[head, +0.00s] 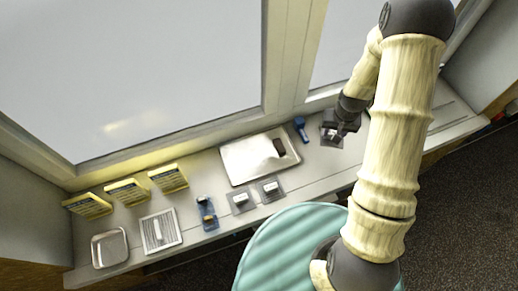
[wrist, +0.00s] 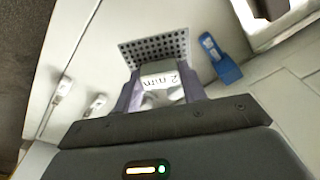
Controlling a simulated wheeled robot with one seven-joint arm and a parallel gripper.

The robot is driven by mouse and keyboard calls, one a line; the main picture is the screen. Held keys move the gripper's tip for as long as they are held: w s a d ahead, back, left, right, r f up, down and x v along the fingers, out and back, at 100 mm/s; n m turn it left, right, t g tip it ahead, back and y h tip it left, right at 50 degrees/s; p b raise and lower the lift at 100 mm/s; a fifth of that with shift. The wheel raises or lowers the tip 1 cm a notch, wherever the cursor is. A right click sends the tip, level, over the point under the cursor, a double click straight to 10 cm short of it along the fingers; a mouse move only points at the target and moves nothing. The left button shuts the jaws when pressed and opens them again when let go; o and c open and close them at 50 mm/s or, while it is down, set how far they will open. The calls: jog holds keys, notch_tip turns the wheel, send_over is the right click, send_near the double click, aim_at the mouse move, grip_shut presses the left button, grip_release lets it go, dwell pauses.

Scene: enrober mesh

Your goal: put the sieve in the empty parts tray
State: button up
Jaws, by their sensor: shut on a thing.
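The sieve, a grey perforated plate with a "2 mm" label on its grip block, shows in the wrist view (wrist: 155,48). My gripper (wrist: 160,88) is shut on that block, one finger on each side. In the head view my gripper (head: 345,122) holds the sieve (head: 329,131) at the right part of the counter; its height above the surface is hard to tell. A small metal tray with a raised rim (head: 123,236) stands at the far left and looks empty. Another tray (head: 146,244) beside it holds a pale striped thing.
Two grey labelled pieces (head: 240,201) (head: 270,189) and a blue item (head: 207,213) lie in front. Yellow boxes (head: 127,192) line the window.

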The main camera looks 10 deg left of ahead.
jog(key=shift+s+a, duration=0.15)
jog(key=shift+s, duration=0.25)
jog(key=shift+s+a+r, duration=0.1)
jog(key=shift+a, duration=0.2)
jog(key=s+a+r+n+b, duration=0.15)
jog(key=a+n+b, duration=0.25)
jog(key=a, duration=1)
jog(key=r+n+b, duration=0.2)
send_over(258, 154)
jog(key=shift+s+d+f+y, duration=0.1)
jog(key=shift+s+d+y, duration=0.15)
jog(key=shift+y, duration=0.15)
jog(key=shift+f+p, duration=0.65)
jog(key=shift+f, duration=2.3)
jog(key=shift+f, duration=0.1)
jog(key=shift+f+p, duration=0.35)
jog(key=shift+f, duration=1.65)
